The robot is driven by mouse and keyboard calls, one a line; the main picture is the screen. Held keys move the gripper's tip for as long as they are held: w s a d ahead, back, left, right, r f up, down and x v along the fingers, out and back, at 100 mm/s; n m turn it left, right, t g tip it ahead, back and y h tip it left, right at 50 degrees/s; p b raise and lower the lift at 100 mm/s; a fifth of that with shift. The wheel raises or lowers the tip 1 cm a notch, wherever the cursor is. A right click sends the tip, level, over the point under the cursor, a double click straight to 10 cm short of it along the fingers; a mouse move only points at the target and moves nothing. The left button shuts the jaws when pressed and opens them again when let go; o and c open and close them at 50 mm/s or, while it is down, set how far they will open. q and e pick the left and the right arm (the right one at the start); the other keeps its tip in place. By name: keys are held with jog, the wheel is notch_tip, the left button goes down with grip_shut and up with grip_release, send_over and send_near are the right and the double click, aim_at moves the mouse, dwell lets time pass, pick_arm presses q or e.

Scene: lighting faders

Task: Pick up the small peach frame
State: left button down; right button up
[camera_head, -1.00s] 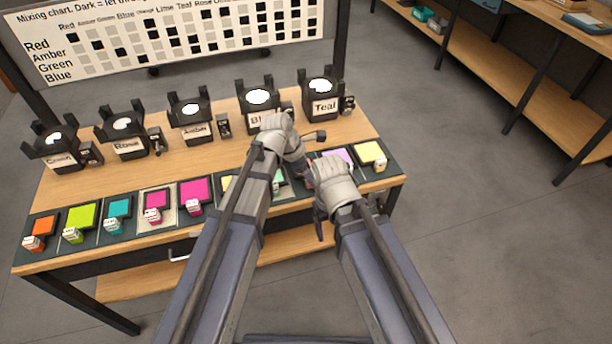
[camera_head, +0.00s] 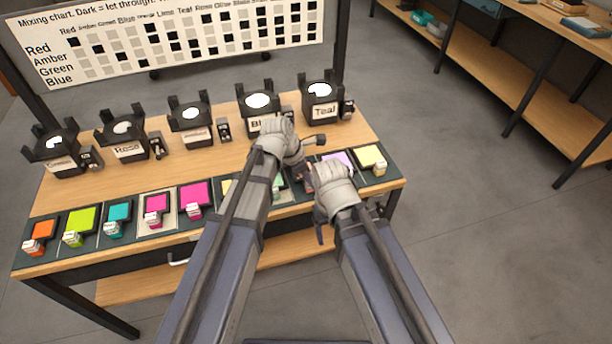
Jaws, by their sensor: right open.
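I cannot make out a peach frame for certain; my arms and grippers cover part of the row of coloured frames. My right gripper (camera_head: 310,184) is low over the front of the table, between a mint frame (camera_head: 278,183) and a lavender frame (camera_head: 338,158). It is open, and its fingertips are mostly hidden by its own wrist. My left gripper (camera_head: 297,163) is just behind and left of it, close to it. Its jaws are hidden, so I cannot tell their state.
Orange (camera_head: 43,230), lime (camera_head: 81,219), teal (camera_head: 119,216) and magenta (camera_head: 194,194) frames lie in the front row. Labelled black lamp holders, including Teal (camera_head: 321,112) and Rose (camera_head: 127,150), stand behind. A yellow frame (camera_head: 371,156) is at the right end.

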pick_arm(q)
jog(key=shift+r, duration=0.1)
notch_tip(320, 180, up, 10)
jog(key=p, duration=1)
notch_tip(320, 180, up, 10)
jog(key=p, duration=1)
